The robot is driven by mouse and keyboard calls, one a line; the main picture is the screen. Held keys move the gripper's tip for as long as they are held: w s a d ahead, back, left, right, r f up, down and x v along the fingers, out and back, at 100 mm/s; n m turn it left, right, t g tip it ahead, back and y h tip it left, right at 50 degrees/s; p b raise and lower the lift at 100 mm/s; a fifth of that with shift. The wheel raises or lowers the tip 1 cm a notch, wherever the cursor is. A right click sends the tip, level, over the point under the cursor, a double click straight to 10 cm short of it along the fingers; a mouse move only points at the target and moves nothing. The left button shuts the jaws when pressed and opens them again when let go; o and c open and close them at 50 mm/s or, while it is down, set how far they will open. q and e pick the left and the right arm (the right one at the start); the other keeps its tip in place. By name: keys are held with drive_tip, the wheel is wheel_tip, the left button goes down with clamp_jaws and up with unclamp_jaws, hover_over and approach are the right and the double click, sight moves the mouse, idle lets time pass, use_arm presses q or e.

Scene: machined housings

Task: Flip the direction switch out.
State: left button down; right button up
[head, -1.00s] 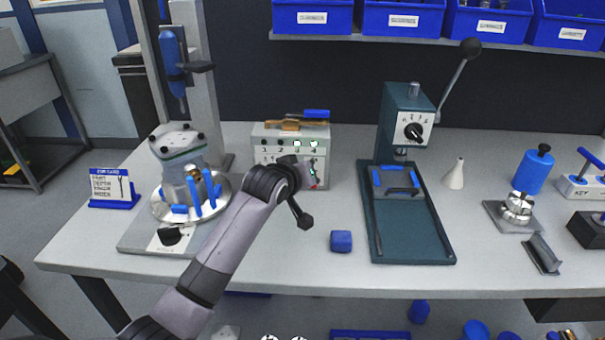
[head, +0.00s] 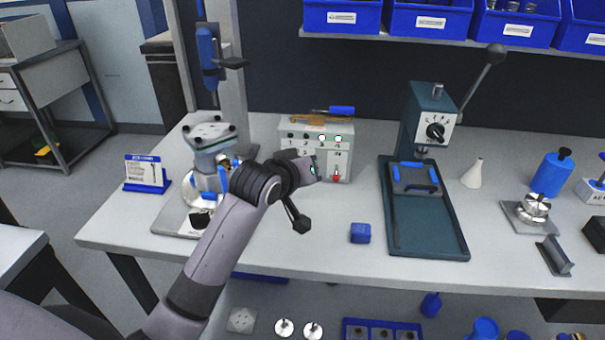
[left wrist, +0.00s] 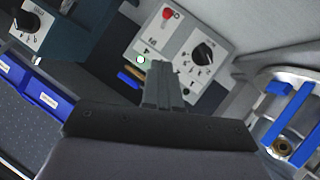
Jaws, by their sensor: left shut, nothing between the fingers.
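A grey control box (head: 341,157) stands at the back of the bench, with indicator lights, two of them lit, and a red control (head: 336,178) low on its front. My left gripper (head: 313,170) is in front of the box and hides the lower left and middle of its face. In the left wrist view, the panel (left wrist: 183,33) shows a black rotary knob (left wrist: 203,52), a red knob (left wrist: 168,13) and a lit green-ringed lamp (left wrist: 141,60). My shut, empty fingers (left wrist: 163,75) overlap the panel's edge there; I cannot tell whether they touch it. My right gripper is not in view.
A drill-like stand with a round fixture (head: 212,150) is left of the box. A dark green press (head: 435,235) stands to the right. A blue block (head: 360,233) lies on the bench (head: 300,250) in front. Tools lie on top of the box.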

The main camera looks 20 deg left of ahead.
use_arm(q)
drive_tip(key=v, duration=0.2)
drive_tip(key=shift+s+f, duration=0.15)
drive_tip(key=shift+s, duration=0.2)
idle(0.4)
